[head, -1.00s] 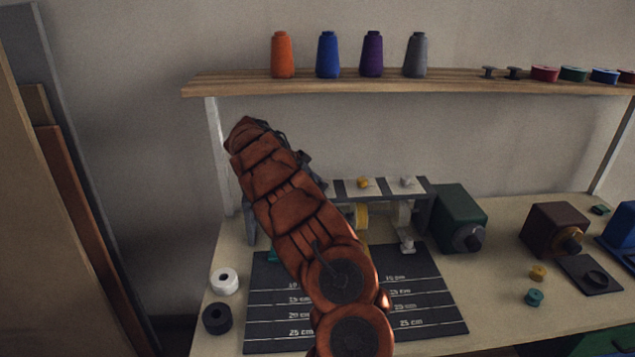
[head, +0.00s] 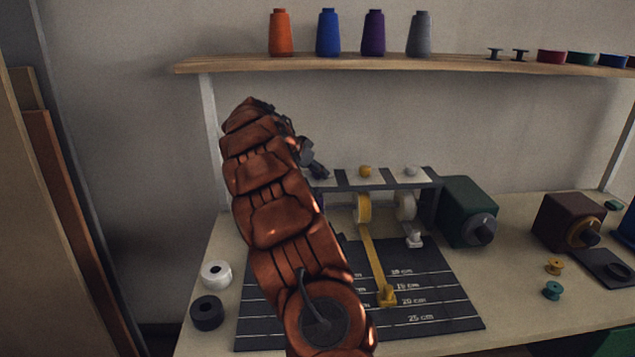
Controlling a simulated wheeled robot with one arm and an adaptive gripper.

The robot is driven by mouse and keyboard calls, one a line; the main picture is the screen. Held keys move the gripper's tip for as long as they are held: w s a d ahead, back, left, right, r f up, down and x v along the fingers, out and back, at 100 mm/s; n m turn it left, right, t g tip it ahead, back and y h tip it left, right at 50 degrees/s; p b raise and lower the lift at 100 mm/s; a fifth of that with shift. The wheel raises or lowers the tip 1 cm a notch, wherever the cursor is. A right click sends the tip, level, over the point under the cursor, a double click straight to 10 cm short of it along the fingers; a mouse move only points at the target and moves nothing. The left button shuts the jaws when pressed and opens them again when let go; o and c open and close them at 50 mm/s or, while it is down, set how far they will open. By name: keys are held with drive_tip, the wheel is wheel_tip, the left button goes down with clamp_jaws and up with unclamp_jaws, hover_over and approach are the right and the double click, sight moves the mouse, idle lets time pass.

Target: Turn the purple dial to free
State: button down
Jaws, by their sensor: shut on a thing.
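My gripper (head: 315,163) is at the left end of the dial rail, reaching down to its top. Only its dark end shows past my arm, and it is shut. The purple dial is hidden behind the gripper, at the place where it closes on the rail. A sliver of a purple roll (head: 320,199) shows under the rail there. On the same rail (head: 388,178) stand a yellow dial (head: 365,171) and a white dial (head: 411,171). The purple dial's setting cannot be read.
A yellow ribbon (head: 374,258) runs from its roll onto the dark measuring mat (head: 440,290). A green motor box (head: 466,205) stands right of the rail. White (head: 216,273) and black (head: 207,313) rolls lie at left. The shelf (head: 480,66) with cones hangs above.

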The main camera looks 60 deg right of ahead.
drive_tip(key=shift+f+n+t+b, duration=0.3)
drive_tip(key=shift+n+b, duration=0.1)
drive_tip(key=shift+b, duration=0.3)
drive_tip(key=shift+r+n+t+b, duration=0.15)
drive_tip(key=shift+n+t+b, duration=0.25)
drive_tip(key=shift+b, duration=0.25)
drive_tip(key=shift+n+t+b, duration=0.3)
drive_tip(key=shift+n+b, duration=0.15)
drive_tip(key=shift+n, duration=0.05)
drive_tip(key=n+t, duration=0.2)
drive_tip(key=shift+r+n, duration=0.15)
drive_tip(key=shift+n, duration=0.15)
drive_tip(key=n+t+p, duration=0.1)
drive_tip(key=n+t, duration=0.1)
drive_tip(key=n, duration=0.1)
drive_tip(key=shift+r+y, duration=0.15)
drive_tip(key=shift+y, duration=0.15)
drive_tip(key=n+t+y+p, duration=0.1)
drive_tip(key=n+t+p, duration=0.1)
drive_tip(key=n, duration=0.1)
drive_tip(key=shift+w+p, duration=0.1)
drive_tip(key=shift+p, duration=0.2)
drive_tip(key=shift+n+t+y+p, duration=0.55)
drive_tip(key=shift+n+t+y, duration=0.6)
drive_tip(key=shift+n, duration=0.65)
drive_tip(key=shift+n+y, duration=0.25)
drive_tip(key=shift+n, duration=0.05)
